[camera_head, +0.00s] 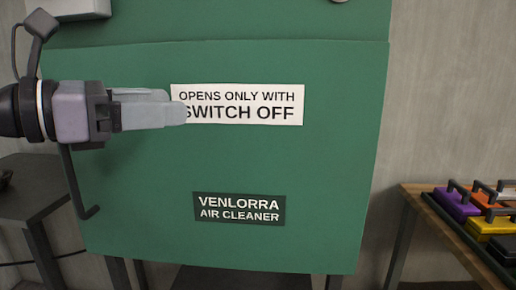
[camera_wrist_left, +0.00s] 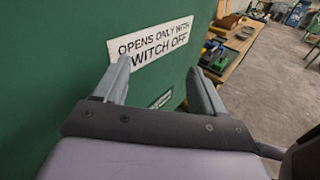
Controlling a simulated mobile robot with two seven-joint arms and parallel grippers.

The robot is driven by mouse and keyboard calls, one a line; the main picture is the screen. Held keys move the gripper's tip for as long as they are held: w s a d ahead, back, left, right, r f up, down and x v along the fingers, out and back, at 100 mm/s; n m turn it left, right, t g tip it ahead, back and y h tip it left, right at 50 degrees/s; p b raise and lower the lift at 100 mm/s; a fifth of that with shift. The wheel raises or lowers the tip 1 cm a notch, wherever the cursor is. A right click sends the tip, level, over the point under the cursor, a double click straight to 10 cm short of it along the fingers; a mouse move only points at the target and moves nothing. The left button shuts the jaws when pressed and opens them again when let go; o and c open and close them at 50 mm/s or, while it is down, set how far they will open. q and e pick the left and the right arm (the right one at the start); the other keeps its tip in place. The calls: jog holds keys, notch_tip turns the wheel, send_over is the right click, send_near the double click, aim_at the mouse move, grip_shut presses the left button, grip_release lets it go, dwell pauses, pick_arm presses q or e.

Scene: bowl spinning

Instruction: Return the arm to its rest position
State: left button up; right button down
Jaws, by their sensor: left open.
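My left gripper (camera_head: 176,111) comes in from the left in the head view, in front of the green air cleaner cabinet (camera_head: 240,165). It is open and empty. In the left wrist view, my left gripper (camera_wrist_left: 160,75) shows its two fingers apart with nothing between them, the green panel behind. Its fingertips overlap the left end of the white label (camera_head: 245,104) reading "OPENS ONLY WITH SWITCH OFF"; I cannot tell whether they touch the panel. My right gripper is not in view.
A dark side table (camera_head: 30,185) stands at the left. At the right, a wooden table (camera_head: 412,198) holds several coloured cases with handles, among them a purple case (camera_head: 456,205) and a yellow case (camera_head: 488,226). Open floor (camera_wrist_left: 270,90) shows at the right of the left wrist view.

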pick_arm(q)
jog(key=s+d+f+n+g+h, duration=0.1)
jog(key=d+f+n+g+h, duration=0.25)
jog(key=f+n+h, duration=0.45)
jog(key=w+a+f+n+t+y, duration=0.1)
jog(key=a+f+n+t+y, duration=0.3)
jog(key=f+n, duration=0.45)
jog(key=a+f+n+t+y, duration=0.1)
jog(key=f+n+t+y, duration=0.45)
jog(key=f+n, duration=0.35)
jog(key=w+a+f+n+t+y, duration=0.1)
jog(key=a+f+n+t+y, duration=0.25)
jog(key=f+n+y, duration=0.55)
jog(key=s+f+n+g, duration=0.55)
jog(key=s+f, duration=0.35)
jog(key=f, duration=0.3)
jog(key=s+f+n+g, duration=0.4)
jog(key=s+f+n, duration=0.3)
jog(key=f, duration=0.4)
notch_tip(320, 180, up, 12)
jog(key=s+a+m+y+p, duration=0.1)
jog(key=p, duration=1.3)
jog(key=shift+a+t, duration=0.3)
jog(key=shift+a, duration=0.05)
jog(key=shift+f, duration=0.1)
